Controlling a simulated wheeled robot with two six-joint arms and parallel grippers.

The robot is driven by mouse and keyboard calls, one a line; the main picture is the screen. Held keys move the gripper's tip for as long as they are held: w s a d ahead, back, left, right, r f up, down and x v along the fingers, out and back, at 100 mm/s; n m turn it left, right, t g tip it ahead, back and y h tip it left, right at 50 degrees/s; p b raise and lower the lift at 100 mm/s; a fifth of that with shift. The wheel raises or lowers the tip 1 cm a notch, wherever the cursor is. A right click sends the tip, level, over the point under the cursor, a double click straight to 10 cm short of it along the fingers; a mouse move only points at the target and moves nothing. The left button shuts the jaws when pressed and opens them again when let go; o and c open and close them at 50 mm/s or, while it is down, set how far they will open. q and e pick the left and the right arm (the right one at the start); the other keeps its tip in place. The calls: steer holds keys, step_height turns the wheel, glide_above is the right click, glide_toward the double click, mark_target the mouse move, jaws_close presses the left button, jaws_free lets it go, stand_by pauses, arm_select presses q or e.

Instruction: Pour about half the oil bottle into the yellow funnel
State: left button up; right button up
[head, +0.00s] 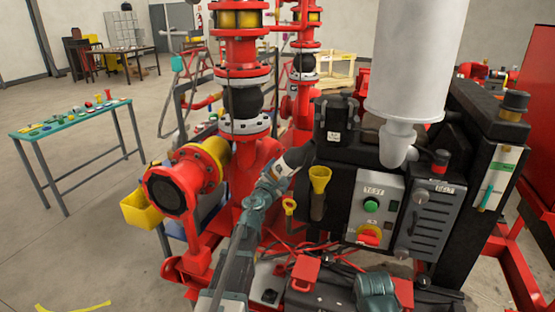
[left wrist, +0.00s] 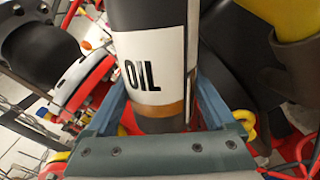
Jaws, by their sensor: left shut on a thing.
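The oil bottle (head: 298,156) is dark with a white label and leans up and to the right in the head view. My left gripper (head: 273,182) is shut on it. In the left wrist view, the bottle (left wrist: 155,65) with its "OIL" label stands between the two blue fingers (left wrist: 163,112). The yellow funnel (head: 319,178) sits just right of and below the bottle's upper end, on top of a dark brown neck (head: 317,208). Part of the funnel (left wrist: 285,12) shows at the upper right of the left wrist view. The bottle's mouth and any oil flow cannot be made out.
A grey control box (head: 375,210) with a green button and a red-and-yellow knob stands right of the funnel. Red pump piping (head: 240,45) rises to the left, near my left arm. A green table (head: 75,118) stands far left.

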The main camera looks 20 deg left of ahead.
arm_select(q)
steer(key=n, duration=0.5)
steer(key=shift+d+f+n, duration=0.1)
steer(key=shift+f+n, duration=0.15)
steer(key=shift+n, duration=0.05)
steer(key=shift+d+f+n+b, duration=0.2)
steer(key=shift+d+n+b, duration=0.25)
steer(key=shift+d+n, duration=0.55)
steer(key=shift+a, duration=0.25)
